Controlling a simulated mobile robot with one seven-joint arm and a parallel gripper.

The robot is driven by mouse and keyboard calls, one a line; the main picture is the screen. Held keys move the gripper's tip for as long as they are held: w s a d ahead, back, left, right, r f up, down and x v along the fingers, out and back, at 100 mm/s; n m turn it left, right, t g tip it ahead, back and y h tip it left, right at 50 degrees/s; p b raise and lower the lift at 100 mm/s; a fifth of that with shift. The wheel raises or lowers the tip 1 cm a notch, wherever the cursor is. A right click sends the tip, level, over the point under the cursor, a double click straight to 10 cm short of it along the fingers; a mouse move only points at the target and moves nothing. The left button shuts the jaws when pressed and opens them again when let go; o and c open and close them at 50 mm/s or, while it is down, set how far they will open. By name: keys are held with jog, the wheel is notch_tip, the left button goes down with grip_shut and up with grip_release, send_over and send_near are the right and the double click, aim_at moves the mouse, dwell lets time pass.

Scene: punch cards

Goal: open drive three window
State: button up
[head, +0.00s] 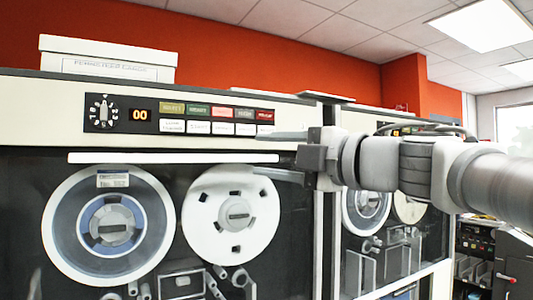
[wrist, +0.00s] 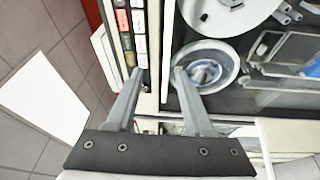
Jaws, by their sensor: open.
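A tape drive (head: 20,180) fills the left of the head view, with a dark window front over two reels. A long white bar (head: 172,157) runs along the window's top edge. I cannot read which drive number this is. My gripper (head: 256,154) is open at the bar's right end, one finger above it and one below. In the wrist view my gripper (wrist: 158,82) is open, and the white bar (wrist: 167,45) runs between the two fingers with nothing clamped. The window looks closed, with the bar just under the control panel.
The control panel (head: 188,117) has a dial, an orange 00 display and coloured buttons just above my upper finger. A second drive with reels (head: 366,208) stands to the right, partly behind my arm. A white box (head: 107,59) sits on top of the near drive.

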aim_at(190, 158)
jog(key=shift+n+g, duration=0.7)
jog(key=x, duration=0.6)
jog(key=p+x, duration=0.1)
jog(key=x, duration=0.5)
jog(key=s+x, duration=0.1)
jog(key=x, duration=0.5)
jog(key=shift+s+a+f+p, duration=0.1)
jog(key=shift+a+f+p, duration=0.1)
jog(key=shift+a+p, duration=0.15)
grip_shut()
